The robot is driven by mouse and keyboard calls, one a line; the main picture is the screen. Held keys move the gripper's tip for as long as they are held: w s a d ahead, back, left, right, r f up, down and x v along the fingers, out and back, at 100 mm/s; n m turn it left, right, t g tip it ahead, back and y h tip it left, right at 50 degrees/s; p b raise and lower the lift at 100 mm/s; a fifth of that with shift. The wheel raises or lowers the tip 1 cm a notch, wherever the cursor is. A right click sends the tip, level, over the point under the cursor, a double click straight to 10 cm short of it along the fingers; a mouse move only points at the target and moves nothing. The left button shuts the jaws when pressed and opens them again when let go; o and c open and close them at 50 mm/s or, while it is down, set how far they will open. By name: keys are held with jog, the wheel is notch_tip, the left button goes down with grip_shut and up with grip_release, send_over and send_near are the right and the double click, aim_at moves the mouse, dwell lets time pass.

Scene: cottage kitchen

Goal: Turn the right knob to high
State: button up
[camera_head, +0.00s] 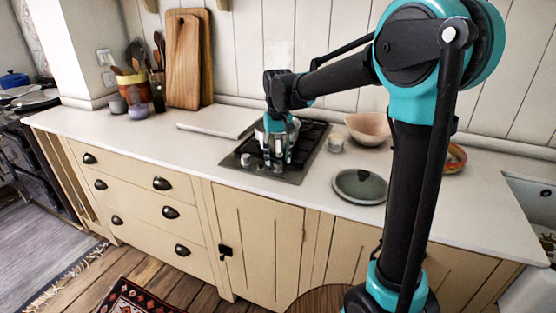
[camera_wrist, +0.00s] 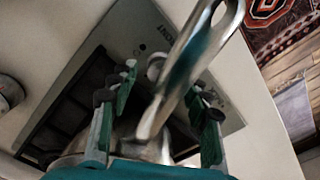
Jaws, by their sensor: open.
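A black-topped hob with a steel front strip (camera_head: 235,167) is set in the counter; its strip also shows in the wrist view (camera_wrist: 152,22). The right knob (camera_head: 278,168) is a small grey knob on that strip, seen in the wrist view (camera_wrist: 155,66) between my fingertips and partly behind a metal handle. The left knob (camera_head: 245,160) is beside it. My gripper (camera_head: 279,156) is open and points down over the front of the hob, its fingers (camera_wrist: 166,82) apart around the handle's line of sight. Whether the fingers touch the right knob I cannot tell.
A silver pot (camera_head: 262,130) stands on the hob; its handle (camera_wrist: 200,50) crosses the wrist view.

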notch_tip(320, 180, up, 11)
jog(key=shift+f, duration=0.1)
dwell(0.5)
